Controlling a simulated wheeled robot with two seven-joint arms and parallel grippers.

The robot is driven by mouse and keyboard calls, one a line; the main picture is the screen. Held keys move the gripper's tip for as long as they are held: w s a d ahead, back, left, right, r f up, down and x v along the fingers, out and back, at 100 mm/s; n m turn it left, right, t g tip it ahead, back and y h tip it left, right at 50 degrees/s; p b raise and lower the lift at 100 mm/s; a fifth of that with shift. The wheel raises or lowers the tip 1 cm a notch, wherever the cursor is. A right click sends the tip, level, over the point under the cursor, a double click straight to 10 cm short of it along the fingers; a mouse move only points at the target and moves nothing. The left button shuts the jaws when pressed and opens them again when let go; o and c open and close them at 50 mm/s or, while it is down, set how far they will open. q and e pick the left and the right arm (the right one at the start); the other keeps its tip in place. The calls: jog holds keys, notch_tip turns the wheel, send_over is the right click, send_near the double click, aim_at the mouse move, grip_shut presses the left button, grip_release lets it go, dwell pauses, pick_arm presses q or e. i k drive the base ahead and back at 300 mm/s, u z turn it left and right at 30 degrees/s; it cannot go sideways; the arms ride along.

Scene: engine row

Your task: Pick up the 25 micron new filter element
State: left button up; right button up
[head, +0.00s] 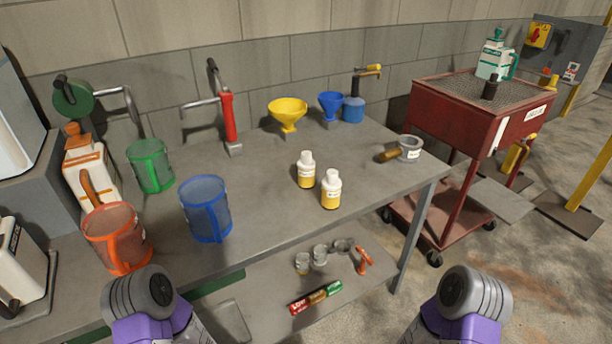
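No label reading 25 micron is legible, so I cannot tell which thing is the new filter element. Small cylinders stand on the lower shelf: one with a yellowish band (302,264) and a grey one (320,256) to its right. A darker round piece (342,245) is beside them. A grey ring-shaped cup (410,148) with a white label sits at the right end of the bench top, with a brown handle-like piece at its left. Parts of both my arms show at the bottom edge, but neither gripper is in view.
The grey bench (262,205) holds two yellow-and-white bottles (331,190), funnels (287,112), and blue (206,208), green (150,165) and orange (117,238) jugs. An orange clamp-like piece (363,261) and a red-green box (316,297) lie on the shelf. A red cart (455,120) stands right.

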aim_at(306, 166)
jog(key=z, duration=1.45)
jog(key=i, duration=1)
jog(key=u, duration=2.9)
